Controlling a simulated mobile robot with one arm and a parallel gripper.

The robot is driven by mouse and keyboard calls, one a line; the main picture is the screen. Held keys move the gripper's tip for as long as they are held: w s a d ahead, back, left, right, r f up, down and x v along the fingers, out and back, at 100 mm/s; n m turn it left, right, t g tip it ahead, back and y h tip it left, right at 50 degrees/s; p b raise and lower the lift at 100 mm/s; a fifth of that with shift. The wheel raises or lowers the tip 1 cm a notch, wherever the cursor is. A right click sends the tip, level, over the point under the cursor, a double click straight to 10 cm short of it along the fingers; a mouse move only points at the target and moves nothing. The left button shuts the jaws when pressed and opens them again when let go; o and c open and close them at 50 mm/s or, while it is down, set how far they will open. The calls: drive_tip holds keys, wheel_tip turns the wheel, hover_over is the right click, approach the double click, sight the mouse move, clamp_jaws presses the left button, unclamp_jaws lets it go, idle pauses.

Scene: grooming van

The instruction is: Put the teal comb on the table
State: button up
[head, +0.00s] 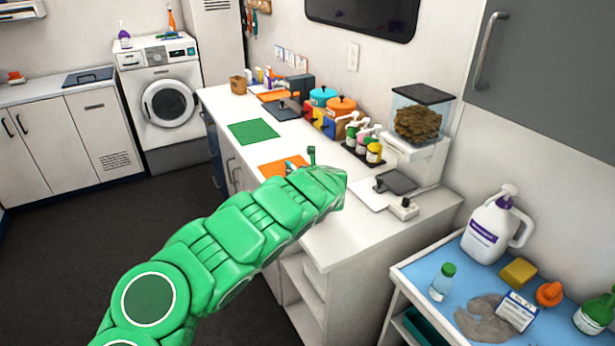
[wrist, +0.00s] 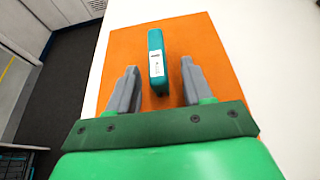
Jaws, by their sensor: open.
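In the wrist view my gripper (wrist: 159,75) is open above an orange mat (wrist: 117,48). An upright, narrow teal thing (wrist: 156,45) with a white label stands on the mat, just ahead of and between the grey fingertips, with a gap on each side. Its shape does not clearly show whether it is the teal comb. In the head view the orange mat (head: 271,170) lies on the long white counter, partly hidden by my green arm. A small teal item (head: 177,53) also lies on top of the washing machine, too small to identify.
A green mat (head: 253,131) lies farther along the counter (head: 226,103). Pump bottles (head: 373,153), coloured canisters (head: 340,104) and a glass tank (head: 420,115) line the wall side. A blue-topped cart (head: 440,262) with bottles stands at the right.

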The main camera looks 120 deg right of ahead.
drive_tip(key=shift+v, duration=4.6)
drive_tip(key=shift+w+r, duration=0.1)
